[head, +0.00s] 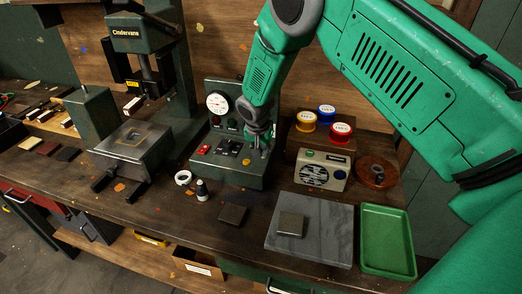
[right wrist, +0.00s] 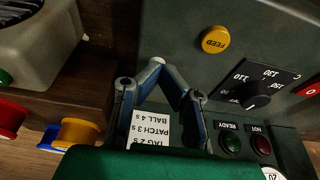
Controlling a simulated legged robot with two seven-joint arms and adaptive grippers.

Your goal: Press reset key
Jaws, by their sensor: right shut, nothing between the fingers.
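A dark green control box (head: 230,172) with a white dial gauge (head: 217,103) stands on the bench in the head view. My right gripper (head: 262,153) is down at the right end of its sloping panel, shut and empty. In the right wrist view the shut fingertips (right wrist: 162,66) are over or against the panel, beside a yellow FEED button (right wrist: 215,40); contact cannot be told. A black rotary knob (right wrist: 257,92), a green READY lamp (right wrist: 231,142) and a red HOT lamp (right wrist: 262,144) show there. No key marked reset can be read. My left gripper is not in view.
A grey slab (head: 330,240) and green tray (head: 387,240) lie at the front right. A press (head: 135,140) stands left.

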